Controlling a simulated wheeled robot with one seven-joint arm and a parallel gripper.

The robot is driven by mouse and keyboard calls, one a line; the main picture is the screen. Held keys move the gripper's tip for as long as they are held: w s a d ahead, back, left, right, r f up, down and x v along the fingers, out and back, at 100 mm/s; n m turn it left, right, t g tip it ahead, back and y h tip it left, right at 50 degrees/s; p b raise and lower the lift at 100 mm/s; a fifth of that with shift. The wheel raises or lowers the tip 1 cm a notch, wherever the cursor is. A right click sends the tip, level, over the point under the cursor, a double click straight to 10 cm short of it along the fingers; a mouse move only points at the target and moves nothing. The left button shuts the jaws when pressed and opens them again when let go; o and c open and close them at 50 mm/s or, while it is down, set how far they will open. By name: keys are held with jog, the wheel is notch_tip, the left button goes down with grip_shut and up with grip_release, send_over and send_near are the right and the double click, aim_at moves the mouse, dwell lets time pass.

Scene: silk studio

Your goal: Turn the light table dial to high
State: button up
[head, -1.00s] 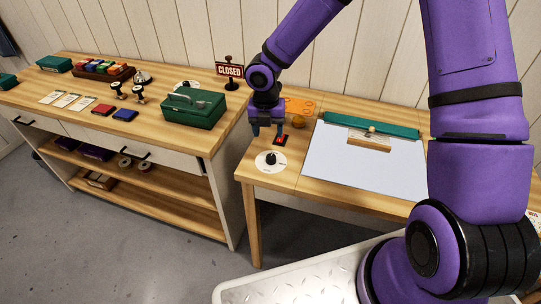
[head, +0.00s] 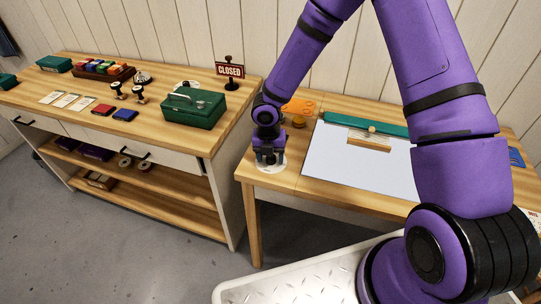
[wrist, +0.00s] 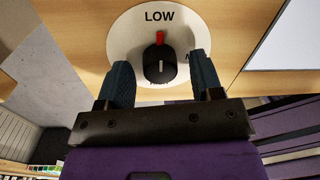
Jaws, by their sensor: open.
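The dial (wrist: 159,64) is a black knob on a round white plate (wrist: 124,38), shown in the wrist view. A red mark on the knob points at the word LOW. My gripper (wrist: 160,72) is open, with one blue-grey finger on each side of the knob; I cannot tell whether either touches it. In the head view my gripper (head: 268,160) is over the white plate (head: 271,168) at the left front of the table and hides the knob. The light table panel (head: 355,160) lies to the right.
A wooden block (head: 369,141) sits on the panel near a teal bar (head: 365,124). An orange item (head: 298,106) lies behind my gripper. The wooden counter (head: 60,88) at left bears a green box (head: 193,108) and a CLOSED sign (head: 230,71).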

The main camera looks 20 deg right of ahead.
jog(key=shift+c, duration=0.3)
jog(key=c, duration=0.9)
jog(key=shift+o, duration=0.2)
